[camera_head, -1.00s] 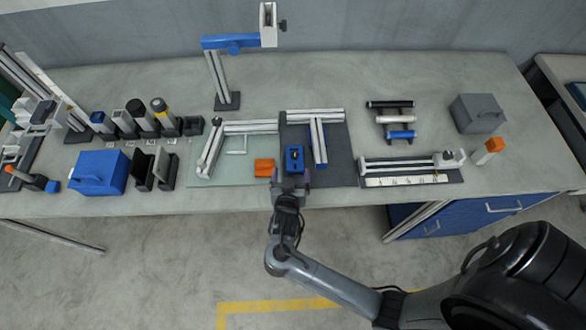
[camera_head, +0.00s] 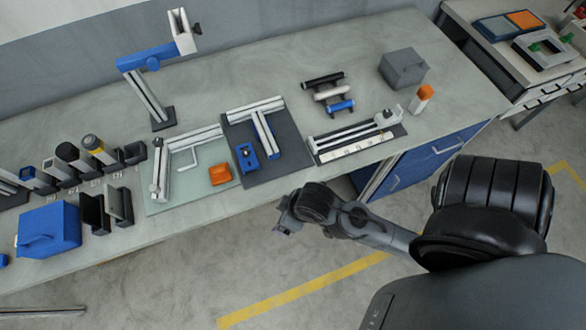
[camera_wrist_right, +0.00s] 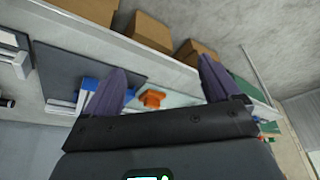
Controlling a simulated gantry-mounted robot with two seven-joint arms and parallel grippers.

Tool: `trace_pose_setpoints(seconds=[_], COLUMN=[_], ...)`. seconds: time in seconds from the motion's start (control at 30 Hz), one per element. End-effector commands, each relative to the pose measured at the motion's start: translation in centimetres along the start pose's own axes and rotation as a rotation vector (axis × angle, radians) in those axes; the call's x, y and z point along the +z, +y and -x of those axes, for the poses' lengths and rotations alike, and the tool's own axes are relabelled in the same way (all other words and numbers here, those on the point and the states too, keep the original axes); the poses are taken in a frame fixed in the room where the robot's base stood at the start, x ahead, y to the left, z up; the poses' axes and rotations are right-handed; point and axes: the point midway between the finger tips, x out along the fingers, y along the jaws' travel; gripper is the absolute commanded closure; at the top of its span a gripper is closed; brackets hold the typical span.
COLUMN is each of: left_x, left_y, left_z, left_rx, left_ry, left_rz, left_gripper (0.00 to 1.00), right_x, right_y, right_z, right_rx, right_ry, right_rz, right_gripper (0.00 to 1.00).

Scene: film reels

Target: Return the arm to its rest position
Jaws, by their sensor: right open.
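My right arm comes in from the lower right in the head view. My right gripper (camera_head: 284,222) is off the front edge of the workbench, over the floor, and holds nothing that I can see. In the right wrist view its two dark purple fingers (camera_wrist_right: 162,66) are spread apart, with nothing between the tips. The blue block (camera_head: 246,157) with a dark knob rests on the dark mat (camera_head: 290,163), apart from the gripper. The orange piece (camera_head: 220,175) lies on the pale glass plate (camera_head: 170,207); it also shows in the wrist view (camera_wrist_right: 152,99). My left gripper is not in view.
The workbench (camera_head: 340,60) carries a blue box (camera_head: 48,229), a grey box (camera_head: 403,67), a rail fixture (camera_head: 357,136) and small rollers (camera_head: 332,92). A blue drawer unit (camera_head: 425,160) stands under the bench. The floor around the gripper is clear.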

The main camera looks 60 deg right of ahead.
Motion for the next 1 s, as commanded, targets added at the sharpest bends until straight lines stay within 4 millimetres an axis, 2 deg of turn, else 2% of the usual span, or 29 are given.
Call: trace_pose_setpoints(seconds=[0.07,0.17,0.57,0.77,1.0], left_x=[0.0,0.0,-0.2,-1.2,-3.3], left_y=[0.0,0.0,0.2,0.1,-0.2], left_z=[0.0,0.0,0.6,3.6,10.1], left_rx=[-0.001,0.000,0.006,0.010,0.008], left_ry=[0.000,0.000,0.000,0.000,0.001], left_rz=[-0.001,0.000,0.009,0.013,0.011], left_gripper=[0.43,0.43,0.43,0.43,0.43], right_x=[1.1,1.6,1.4,0.2,-2.2], right_y=[0.1,0.2,0.2,0.2,0.2], right_z=[0.9,1.4,2.0,4.9,11.2], right_rx=[0.008,0.013,0.013,0.013,0.012], right_ry=[-0.037,-0.058,-0.058,-0.058,-0.059], right_rz=[0.039,0.060,0.061,0.061,0.061], right_gripper=[0.10,0.10,0.10,0.10,0.10])
